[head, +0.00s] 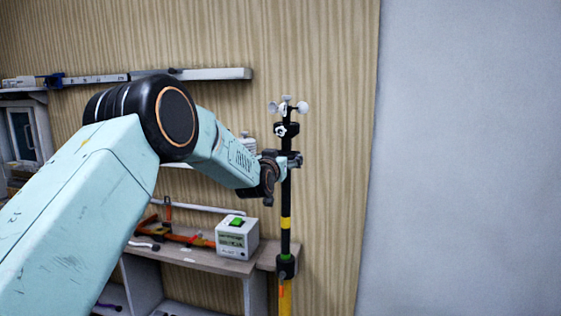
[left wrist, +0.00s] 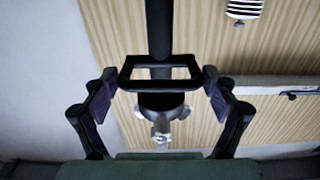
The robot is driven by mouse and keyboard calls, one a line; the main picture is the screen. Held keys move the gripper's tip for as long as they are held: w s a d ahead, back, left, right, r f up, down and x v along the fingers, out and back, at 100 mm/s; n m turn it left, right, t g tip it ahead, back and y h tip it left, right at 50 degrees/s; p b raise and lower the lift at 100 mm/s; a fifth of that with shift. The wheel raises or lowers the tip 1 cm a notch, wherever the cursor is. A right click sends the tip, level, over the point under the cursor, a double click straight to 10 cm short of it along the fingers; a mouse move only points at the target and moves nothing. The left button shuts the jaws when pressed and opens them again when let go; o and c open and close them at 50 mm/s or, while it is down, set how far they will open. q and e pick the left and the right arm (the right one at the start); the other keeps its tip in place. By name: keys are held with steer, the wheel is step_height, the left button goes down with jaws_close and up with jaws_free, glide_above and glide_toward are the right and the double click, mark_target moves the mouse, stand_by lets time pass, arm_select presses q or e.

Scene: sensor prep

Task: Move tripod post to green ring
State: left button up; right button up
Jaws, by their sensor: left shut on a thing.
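The tripod post (head: 286,195) is a thin black upright pole with a small cup-type sensor head on top and a yellow band low down. A green ring (head: 286,257) shows around the pole at the top of a black collar, with a yellow section below. My left gripper (head: 280,165) is at the upper part of the post, below the sensor head. My right gripper is not in view.
A workbench (head: 190,256) stands left of the post, with a white box with a green top (head: 237,236) and orange tools (head: 185,237) on it. A shelf rail (head: 215,74) runs along the wood-panelled wall. A plain grey wall (head: 470,160) fills the right; no objects show there.

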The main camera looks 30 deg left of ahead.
arm_select(q)
steer(key=shift+r, duration=0.5)
steer(key=o, duration=1.3)
steer(key=shift+c, duration=0.2)
steer(key=shift+o, duration=0.6)
steer(key=shift+d+f, duration=0.15)
steer(key=shift+f, duration=0.1)
steer(key=shift+s+f, duration=0.1)
steer(key=shift+s, duration=0.1)
steer(key=v, duration=1.1)
steer(key=shift+s+d, duration=0.25)
steer(key=shift+s, duration=0.1)
steer(key=shift+w+a, duration=0.1)
